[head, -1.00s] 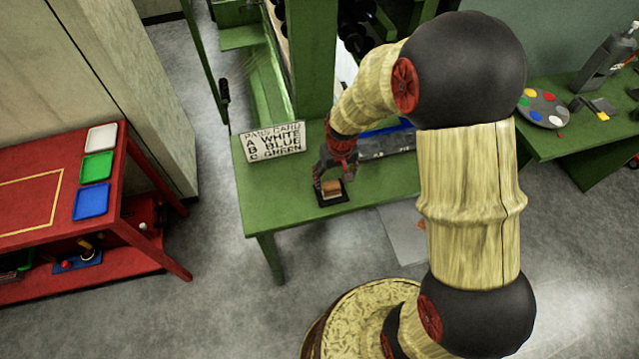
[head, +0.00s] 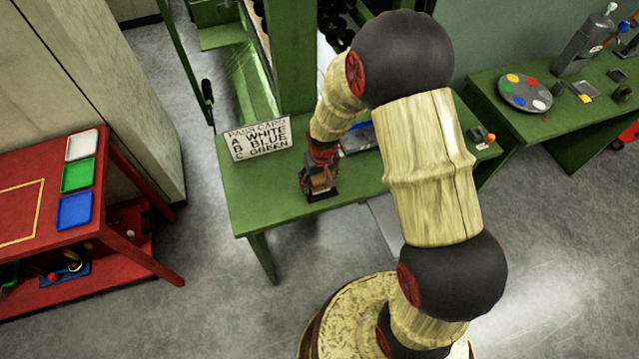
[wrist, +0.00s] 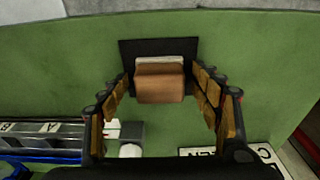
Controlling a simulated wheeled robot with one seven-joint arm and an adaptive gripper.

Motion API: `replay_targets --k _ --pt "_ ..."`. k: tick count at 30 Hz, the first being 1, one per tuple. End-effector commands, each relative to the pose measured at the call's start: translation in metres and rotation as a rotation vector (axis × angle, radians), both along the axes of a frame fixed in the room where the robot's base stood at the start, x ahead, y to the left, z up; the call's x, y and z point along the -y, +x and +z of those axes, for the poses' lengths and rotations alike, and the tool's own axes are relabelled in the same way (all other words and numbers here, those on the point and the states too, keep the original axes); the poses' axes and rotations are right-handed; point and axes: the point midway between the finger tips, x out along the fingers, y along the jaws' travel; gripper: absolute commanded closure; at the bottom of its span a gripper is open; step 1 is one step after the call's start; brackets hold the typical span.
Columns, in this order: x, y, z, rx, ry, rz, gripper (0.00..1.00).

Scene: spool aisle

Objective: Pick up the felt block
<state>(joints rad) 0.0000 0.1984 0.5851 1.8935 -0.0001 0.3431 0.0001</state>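The felt block (wrist: 160,83), tan-brown with a pale layer along its far edge, is on a small black pad (wrist: 127,48) on the green table. In the head view the felt block (head: 320,183) shows only in part below my gripper (head: 319,177). In the wrist view my gripper (wrist: 159,76) is open, with one finger to each side of the block. A gap shows between each finger and the block. I cannot tell exactly how far down the fingertips reach.
The green table (head: 265,200) also bears a pass card sign (head: 258,138) and a grey-and-blue item (head: 357,138) behind my arm. A red table (head: 30,170) with white, green and blue trays stands left. A paint palette (head: 525,93) is on the right table.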

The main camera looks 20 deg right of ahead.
Motion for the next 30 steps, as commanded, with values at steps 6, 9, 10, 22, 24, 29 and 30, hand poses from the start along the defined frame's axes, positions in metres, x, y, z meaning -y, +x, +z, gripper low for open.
replay_targets --k 6,9,10,22,24,29,30 --pt "0.0 -0.0002 0.0001 0.0 0.0 0.0 0.5" --pt "0.0 -0.0002 0.0001 -0.001 0.0 0.0 0.56" --pt "0.0 -0.0002 0.0001 -0.001 0.0 0.0 0.58" --pt "0.0 -0.0003 0.0001 -0.001 0.0 0.0 0.8" --pt "0.0 -0.0002 0.0002 0.0 0.0 0.0 0.81" --pt "0.0 -0.0002 0.0005 0.0 0.0 0.0 0.81" --pt "0.0 -0.0001 0.0012 0.0 0.0 0.0 0.81"
